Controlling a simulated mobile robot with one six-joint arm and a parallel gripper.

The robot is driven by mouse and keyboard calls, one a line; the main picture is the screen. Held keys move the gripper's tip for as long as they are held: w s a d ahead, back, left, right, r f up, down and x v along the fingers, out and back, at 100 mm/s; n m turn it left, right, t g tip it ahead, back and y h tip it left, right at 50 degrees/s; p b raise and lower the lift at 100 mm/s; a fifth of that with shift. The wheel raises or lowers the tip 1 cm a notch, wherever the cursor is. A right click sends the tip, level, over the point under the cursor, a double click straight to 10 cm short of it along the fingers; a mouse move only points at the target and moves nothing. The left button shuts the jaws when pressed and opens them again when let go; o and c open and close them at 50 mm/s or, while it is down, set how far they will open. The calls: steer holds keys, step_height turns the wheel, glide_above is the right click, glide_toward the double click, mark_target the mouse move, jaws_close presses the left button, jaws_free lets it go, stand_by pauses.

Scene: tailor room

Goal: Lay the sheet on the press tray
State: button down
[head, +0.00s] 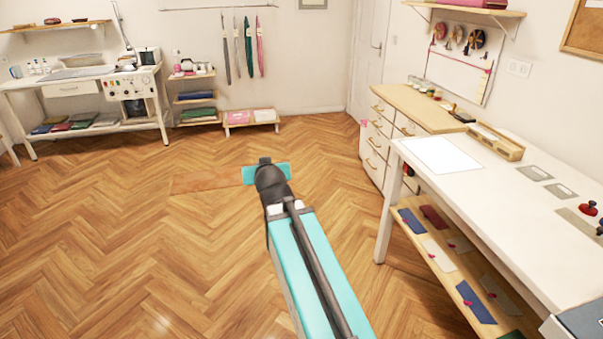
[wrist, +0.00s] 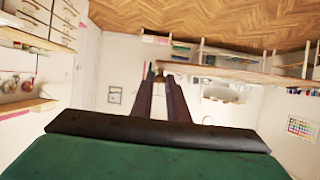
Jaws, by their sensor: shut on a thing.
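My gripper (wrist: 160,80) is shut, its two dark fingers meeting at the tips in the wrist view, which is upside down. A thin brown sheet (head: 207,183) shows left of my gripper's turquoise end in the head view, above the floor. In the wrist view it seems to be a thin tan strip (wrist: 225,74) running right from the fingertips, nearly edge-on. The grip itself is too small to see clearly. A flat grey plate (head: 78,72), perhaps the press tray, lies on the white bench at the back left, well away from my gripper.
Low shelves (head: 251,119) line the back wall. The floor between is clear.

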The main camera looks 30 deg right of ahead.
mark_target(223, 183)
steer(key=a+r+n+y, duration=0.1)
steer(key=a, duration=0.3)
steer(key=w+a+r+n+y, duration=0.1)
steer(key=a, duration=0.3)
steer(key=a+r+n+y, duration=0.1)
steer(key=a+r, duration=0.1)
steer(key=a, duration=0.3)
steer(key=shift+w+y, duration=0.3)
steer(key=shift+w, duration=0.1)
steer(key=shift+d, duration=0.15)
